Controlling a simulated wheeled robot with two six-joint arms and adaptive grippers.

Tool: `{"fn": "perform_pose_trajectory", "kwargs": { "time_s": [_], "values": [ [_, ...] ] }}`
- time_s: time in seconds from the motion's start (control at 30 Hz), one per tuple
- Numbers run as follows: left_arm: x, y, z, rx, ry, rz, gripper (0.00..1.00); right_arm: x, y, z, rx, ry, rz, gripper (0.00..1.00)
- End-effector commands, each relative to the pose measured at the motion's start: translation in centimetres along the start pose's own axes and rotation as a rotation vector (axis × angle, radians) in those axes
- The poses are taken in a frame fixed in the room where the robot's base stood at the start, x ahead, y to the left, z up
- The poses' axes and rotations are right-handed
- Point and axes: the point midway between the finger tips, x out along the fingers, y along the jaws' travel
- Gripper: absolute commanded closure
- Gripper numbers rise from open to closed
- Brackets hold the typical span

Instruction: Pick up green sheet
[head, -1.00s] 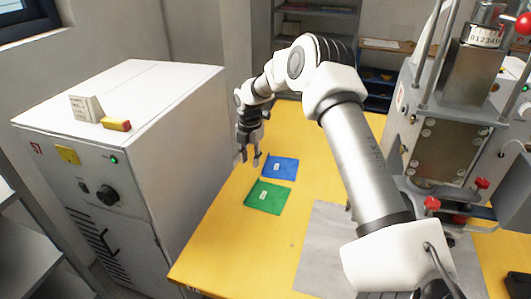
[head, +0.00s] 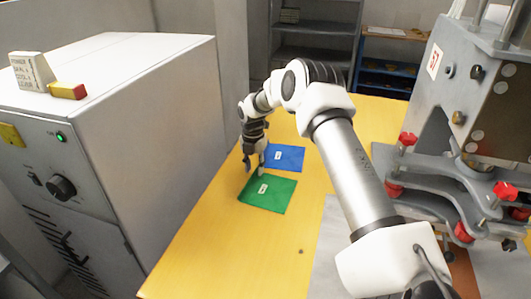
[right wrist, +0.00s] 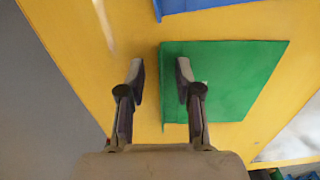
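The green sheet (head: 268,195) lies flat on the yellow table, with a small white label on it. It also shows in the right wrist view (right wrist: 235,80). My right gripper (head: 255,168) is at the sheet's far left edge, pointing down. In the right wrist view its fingers (right wrist: 159,69) are apart with nothing between them but the sheet's edge area: one finger is over bare table, the other over the green sheet. I cannot tell whether the fingertips touch the sheet. My left gripper is not in view.
A blue sheet (head: 286,158) with a white label lies just behind the green one. A white cabinet (head: 150,120) stands left of the yellow table (head: 200,235). A grey machine with red knobs (head: 460,170) stands at right. A grey mat (head: 325,270) lies at front right.

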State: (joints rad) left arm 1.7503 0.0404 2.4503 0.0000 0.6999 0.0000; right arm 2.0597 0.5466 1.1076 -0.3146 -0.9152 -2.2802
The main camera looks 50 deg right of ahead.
Motion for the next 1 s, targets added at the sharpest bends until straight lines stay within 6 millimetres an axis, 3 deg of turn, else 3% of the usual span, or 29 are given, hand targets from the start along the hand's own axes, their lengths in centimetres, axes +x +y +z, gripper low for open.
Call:
{"fn": "perform_pose_trajectory", "kwargs": {
  "time_s": [0.27, 0.37, 0.8, 1.0],
  "values": [
    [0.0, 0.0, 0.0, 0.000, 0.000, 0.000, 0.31, 0.8, 0.0, 0.0, 0.001, -0.001, 0.002, 0.66],
    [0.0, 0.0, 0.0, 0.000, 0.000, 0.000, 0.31, 0.8, 0.0, 0.0, 0.001, -0.001, 0.002, 1.00],
    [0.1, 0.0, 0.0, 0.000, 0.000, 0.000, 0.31, 0.8, 0.0, 0.0, 0.001, 0.000, 0.001, 1.00],
    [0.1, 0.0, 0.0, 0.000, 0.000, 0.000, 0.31, -0.8, 0.0, 0.0, 0.000, 0.000, 0.003, 1.00]
  ]
}}
